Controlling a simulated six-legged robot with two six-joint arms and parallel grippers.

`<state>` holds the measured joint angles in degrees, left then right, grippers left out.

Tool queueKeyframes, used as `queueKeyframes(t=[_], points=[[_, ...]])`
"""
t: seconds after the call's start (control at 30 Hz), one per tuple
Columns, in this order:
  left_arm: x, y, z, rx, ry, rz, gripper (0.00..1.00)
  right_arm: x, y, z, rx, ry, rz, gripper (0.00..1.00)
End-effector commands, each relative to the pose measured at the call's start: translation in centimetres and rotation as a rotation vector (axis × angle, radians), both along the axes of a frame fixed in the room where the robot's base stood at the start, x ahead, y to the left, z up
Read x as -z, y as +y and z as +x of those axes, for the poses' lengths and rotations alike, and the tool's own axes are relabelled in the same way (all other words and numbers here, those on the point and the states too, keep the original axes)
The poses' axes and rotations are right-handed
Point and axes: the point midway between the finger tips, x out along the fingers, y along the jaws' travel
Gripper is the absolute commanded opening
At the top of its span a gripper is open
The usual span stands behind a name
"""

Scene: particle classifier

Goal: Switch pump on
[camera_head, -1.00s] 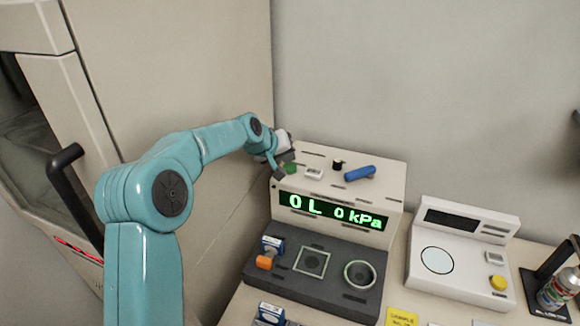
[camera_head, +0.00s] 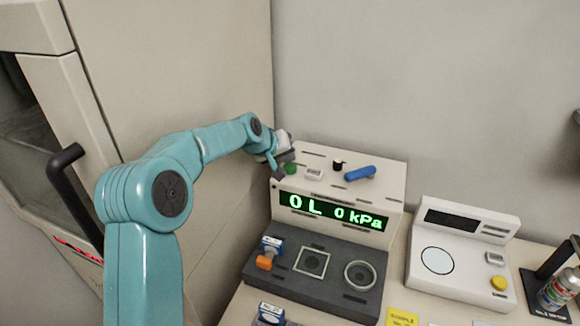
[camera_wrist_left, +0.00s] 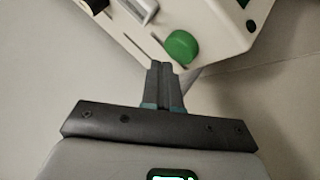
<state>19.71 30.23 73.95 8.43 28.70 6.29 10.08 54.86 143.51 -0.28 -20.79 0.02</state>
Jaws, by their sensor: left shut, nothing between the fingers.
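The pump unit (camera_head: 391,190) is a cream box with a dark front deck. Its green display (camera_head: 333,210) reads "0 L 0 kPa". A round green button (camera_head: 291,169) sits on its top at the left, beside a small white rocker switch (camera_head: 314,174). My left gripper (camera_head: 280,173) is at the top left corner of the unit, close to the green button. In the left wrist view the shut, empty fingers (camera_wrist_left: 163,68) point toward the unit's edge, just left of the green button (camera_wrist_left: 181,47). I cannot tell whether they touch the unit. My right gripper is not in view.
A blue handle (camera_head: 360,173) and a black knob (camera_head: 338,165) stand on the unit's top. An orange valve knob (camera_head: 264,262) is on the front deck. A white device with a yellow button (camera_head: 499,283) stands to the right. A large cabinet (camera_head: 205,70) is at the left.

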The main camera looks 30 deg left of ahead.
Motion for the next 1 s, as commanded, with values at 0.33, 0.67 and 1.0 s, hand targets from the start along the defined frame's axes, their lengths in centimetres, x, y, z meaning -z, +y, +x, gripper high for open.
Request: queueKeyframes(t=[0.33, 0.67, 1.0], points=[[0.19, 0.0, -0.01, 0.0, 0.0, 0.0, 0.0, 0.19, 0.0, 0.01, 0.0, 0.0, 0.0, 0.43], [0.82, 0.0, -0.03, 0.0, 0.0, 0.0, 0.0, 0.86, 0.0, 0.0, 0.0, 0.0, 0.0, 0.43], [0.94, 0.0, -0.04, 0.0, 0.0, 0.0, 0.0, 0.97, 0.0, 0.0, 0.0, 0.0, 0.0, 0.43]])
